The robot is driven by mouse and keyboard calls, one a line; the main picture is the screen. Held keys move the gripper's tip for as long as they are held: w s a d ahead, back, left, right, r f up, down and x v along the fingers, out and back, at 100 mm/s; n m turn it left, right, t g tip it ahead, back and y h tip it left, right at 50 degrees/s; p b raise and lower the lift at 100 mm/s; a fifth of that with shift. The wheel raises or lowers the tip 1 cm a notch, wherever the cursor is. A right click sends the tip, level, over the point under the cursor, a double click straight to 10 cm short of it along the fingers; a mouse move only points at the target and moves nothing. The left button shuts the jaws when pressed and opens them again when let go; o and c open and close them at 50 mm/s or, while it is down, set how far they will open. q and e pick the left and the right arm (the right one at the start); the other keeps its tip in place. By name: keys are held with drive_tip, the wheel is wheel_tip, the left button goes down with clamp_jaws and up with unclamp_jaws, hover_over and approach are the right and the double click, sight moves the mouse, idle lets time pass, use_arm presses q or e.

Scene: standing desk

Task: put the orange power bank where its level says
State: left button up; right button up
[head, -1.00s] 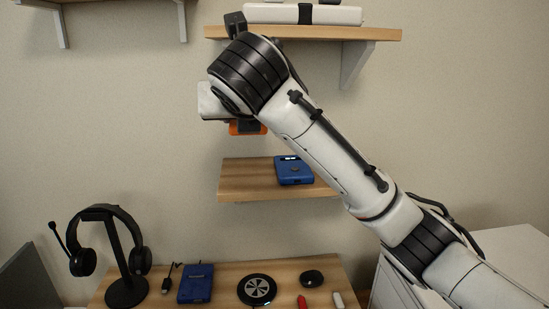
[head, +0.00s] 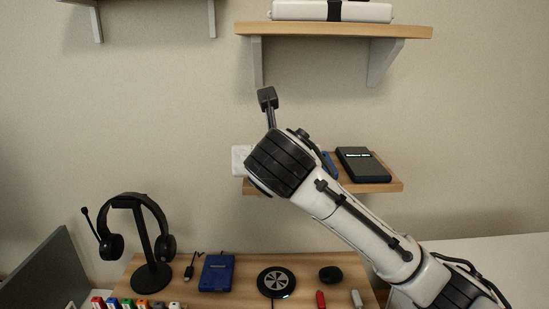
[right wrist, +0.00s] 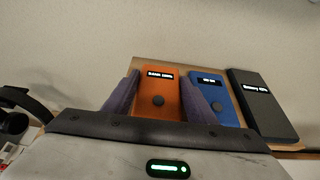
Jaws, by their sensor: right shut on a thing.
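The orange power bank (right wrist: 157,88) is between the two fingers of my right gripper (right wrist: 160,100), which is shut on it. Its small screen is lit, but I cannot read the text surely. It is at the left end of the small wooden shelf (head: 394,186); I cannot tell whether it touches the board. A blue power bank (right wrist: 212,96) lies just right of it, and a black power bank (right wrist: 262,104) is further right. In the head view my right wrist hides the orange one and most of the blue one; the black one (head: 362,164) shows clearly.
An upper shelf (head: 340,30) holds a white bar. On the desk (head: 243,293) below are a headphone stand with headphones (head: 140,240), a blue box-shaped device (head: 217,273), a round black charger (head: 276,282), a black puck (head: 330,274) and small sticks. A grey panel stands at left.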

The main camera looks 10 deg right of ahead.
drive_tip(key=o, duration=0.9)
drive_tip(key=shift+f, duration=0.1)
drive_tip(key=shift+o, duration=0.2)
drive_tip(key=shift+s+r, duration=0.2)
drive_tip(key=shift+r, duration=0.05)
drive_tip(key=v, duration=1.1)
drive_tip(key=shift+s, duration=0.25)
drive_tip(key=shift+a, duration=0.1)
